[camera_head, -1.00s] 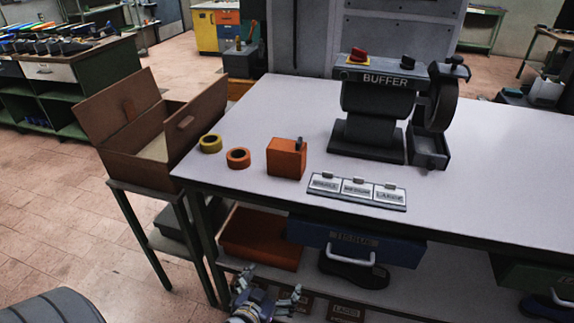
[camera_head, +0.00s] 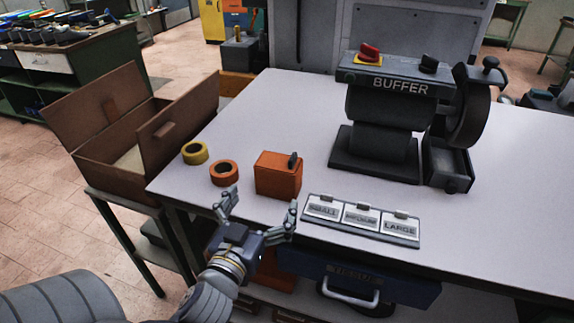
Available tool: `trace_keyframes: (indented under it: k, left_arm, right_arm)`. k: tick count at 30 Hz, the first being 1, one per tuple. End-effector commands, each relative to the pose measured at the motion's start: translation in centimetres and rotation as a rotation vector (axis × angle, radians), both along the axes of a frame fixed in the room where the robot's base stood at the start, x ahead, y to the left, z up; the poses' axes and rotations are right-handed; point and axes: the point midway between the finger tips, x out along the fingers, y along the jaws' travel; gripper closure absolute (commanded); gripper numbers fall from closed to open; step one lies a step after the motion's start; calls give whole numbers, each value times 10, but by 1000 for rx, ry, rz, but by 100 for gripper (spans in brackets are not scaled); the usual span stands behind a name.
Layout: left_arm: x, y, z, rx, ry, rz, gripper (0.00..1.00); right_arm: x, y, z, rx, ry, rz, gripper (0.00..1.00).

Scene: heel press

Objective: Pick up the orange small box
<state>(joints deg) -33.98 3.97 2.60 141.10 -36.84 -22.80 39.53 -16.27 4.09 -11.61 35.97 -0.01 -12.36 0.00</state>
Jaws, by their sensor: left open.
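The orange small box (camera_head: 278,176) stands upright on the white workbench (camera_head: 300,98), near its front edge. A small dark piece sits at the top of its right side. My left gripper (camera_head: 258,207) is open and empty in front of the box, at the bench's front edge, with its fingers pointing toward the box. In the picture its fingertips lie just below the box, one to each side. I cannot tell how far apart they are from it in depth. My right gripper is not in view.
An orange tape roll (camera_head: 223,172) and a yellow tape roll (camera_head: 195,152) lie left of the box. A labelled size panel (camera_head: 362,219) lies to its right, with the buffer machine (camera_head: 385,120) behind. An open cardboard box (camera_head: 150,135) stands left of the bench.

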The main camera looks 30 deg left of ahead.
Motion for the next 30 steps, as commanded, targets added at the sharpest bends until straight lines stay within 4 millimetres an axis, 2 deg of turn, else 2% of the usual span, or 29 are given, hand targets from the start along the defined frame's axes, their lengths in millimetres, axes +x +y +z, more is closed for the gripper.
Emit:
trace_keyframes:
  k: [5, 8, 12, 16, 20, 26, 30]
  left_arm:
    - [9, 2, 4, 0, -6, 1, 0]
    - [22, 6, 6, 3, -8, 0, 0]
    - [41, 10, 4, 1, -6, 0, 0]
    - [51, 13, 3, 1, -5, 1, 0]
    - [57, 15, 2, 1, -5, 1, 0]
    - [79, 23, 1, 4, -4, 1, 0]
    - [96, 27, -1, 2, -5, 1, 0]
  right_arm:
    - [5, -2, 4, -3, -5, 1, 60]
    - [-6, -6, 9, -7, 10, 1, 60]
    - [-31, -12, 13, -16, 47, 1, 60]
    - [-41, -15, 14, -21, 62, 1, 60]
    - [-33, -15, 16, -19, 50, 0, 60]
    - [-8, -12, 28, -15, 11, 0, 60]
    - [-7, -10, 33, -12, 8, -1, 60]
